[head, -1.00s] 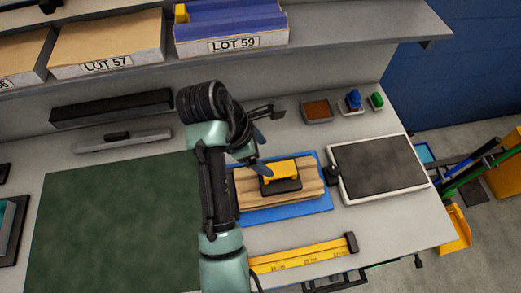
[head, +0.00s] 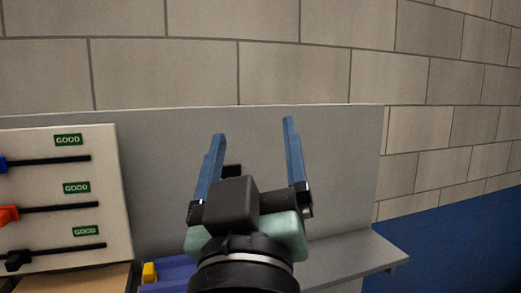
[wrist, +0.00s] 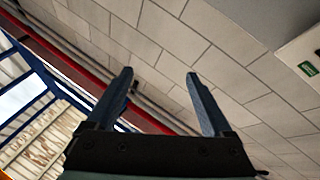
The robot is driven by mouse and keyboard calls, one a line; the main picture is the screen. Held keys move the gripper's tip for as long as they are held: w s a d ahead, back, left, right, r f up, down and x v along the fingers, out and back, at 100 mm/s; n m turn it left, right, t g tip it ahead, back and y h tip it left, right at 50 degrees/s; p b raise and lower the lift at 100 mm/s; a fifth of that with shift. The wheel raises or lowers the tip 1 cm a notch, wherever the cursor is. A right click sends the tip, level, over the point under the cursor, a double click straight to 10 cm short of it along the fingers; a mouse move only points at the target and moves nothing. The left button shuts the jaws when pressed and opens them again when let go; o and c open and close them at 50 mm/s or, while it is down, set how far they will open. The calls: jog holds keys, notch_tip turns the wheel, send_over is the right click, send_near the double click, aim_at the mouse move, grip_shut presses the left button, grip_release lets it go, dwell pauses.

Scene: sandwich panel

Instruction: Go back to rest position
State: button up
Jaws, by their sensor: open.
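My gripper (head: 252,150) is raised in front of the grey back panel in the head view, with its two blue fingers pointing up. The fingers are wide apart with nothing between them. In the wrist view my gripper (wrist: 161,82) also shows open and empty, against the block wall.
A white board with GOOD labels (head: 70,190) and several coloured handles stands at the left. A grey shelf (head: 345,255) with a blue box (head: 170,272) lies below. The wall (head: 320,70) is behind the panel. The wrist view shows a red beam (wrist: 70,68).

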jog(key=s+r+m+t+b, duration=0.3)
jog(key=s+r+t, duration=0.1)
jog(key=s, duration=0.4)
jog(key=shift+d+r, duration=0.3)
jog(key=shift+d, duration=0.05)
dwell(0.8)
